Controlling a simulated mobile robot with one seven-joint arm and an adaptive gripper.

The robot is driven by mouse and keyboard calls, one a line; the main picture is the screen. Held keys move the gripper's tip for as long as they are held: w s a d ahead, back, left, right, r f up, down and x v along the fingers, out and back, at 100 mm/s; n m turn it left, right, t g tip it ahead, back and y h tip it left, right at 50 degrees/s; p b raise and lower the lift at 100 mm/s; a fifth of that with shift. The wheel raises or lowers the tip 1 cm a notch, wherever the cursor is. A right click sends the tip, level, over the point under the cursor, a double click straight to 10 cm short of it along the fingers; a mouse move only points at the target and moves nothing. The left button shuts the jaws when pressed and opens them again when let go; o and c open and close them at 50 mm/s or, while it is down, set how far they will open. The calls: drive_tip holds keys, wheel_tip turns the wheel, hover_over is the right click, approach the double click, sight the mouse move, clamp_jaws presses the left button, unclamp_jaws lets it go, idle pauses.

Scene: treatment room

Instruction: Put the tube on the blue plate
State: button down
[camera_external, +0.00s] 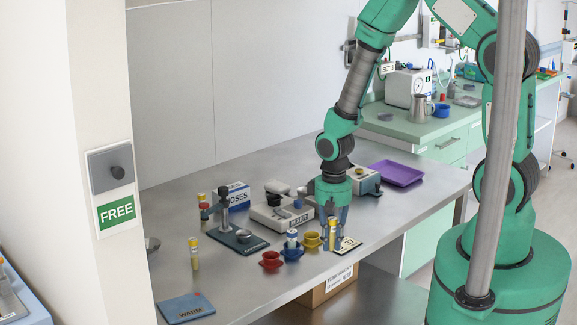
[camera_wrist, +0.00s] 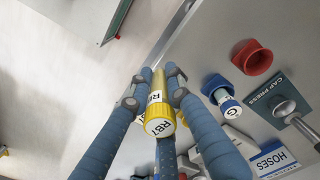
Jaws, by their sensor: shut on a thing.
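My gripper (camera_external: 336,216) is shut on a yellow tube (camera_external: 332,236) at the front edge of the steel table. In the wrist view the tube (camera_wrist: 160,112) sits between the blue fingers (camera_wrist: 154,90), its end labelled RBT. Its lower end shows over a small pale label plate (camera_external: 347,246); I cannot tell whether it touches. A small blue dish (camera_external: 292,253), closer by, holds a blue-and-white tube (camera_external: 292,237).
A red dish (camera_external: 271,261) and a yellow dish (camera_external: 312,241) flank the blue dish. A yellow-capped tube (camera_external: 194,254) stands alone on the left. A cap press (camera_external: 238,238), a HOSES box (camera_external: 238,195) and a white device (camera_external: 280,213) stand behind. Bare table (camera_external: 235,276) lies before the blue plate.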

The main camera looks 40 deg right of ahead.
drive_tip(key=shift+n, duration=0.3)
drive_tip(key=a, duration=0.5)
drive_tip(key=w+a, duration=0.1)
drive_tip(key=a, duration=0.4)
drive_tip(key=w+a, duration=0.1)
drive_tip(key=a, duration=0.4)
drive_tip(key=shift+w+a+r+p, duration=0.15)
drive_tip(key=shift+w+a+p, duration=0.1)
drive_tip(key=shift+p, duration=0.1)
drive_tip(key=shift+n, duration=0.3)
drive_tip(key=s+a, duration=0.1)
drive_tip(key=a, duration=0.9)
drive_tip(key=s+a, duration=0.1)
drive_tip(key=a, duration=0.4)
drive_tip(key=shift+s+a+r+p, duration=0.1)
drive_tip(key=shift+s+a+p, duration=0.2)
drive_tip(key=shift+a+p, duration=0.1)
drive_tip(key=shift+s+a, duration=0.25)
drive_tip(key=shift+a, duration=0.45)
drive_tip(key=shift+w, duration=0.15)
hover_over(186, 305)
drive_tip(key=shift+a+f, duration=0.1)
drive_tip(key=shift+f, duration=0.7)
drive_tip(key=shift+f, duration=0.1)
drive_tip(key=shift+f, duration=1.65)
drive_tip(key=shift+f, duration=0.15)
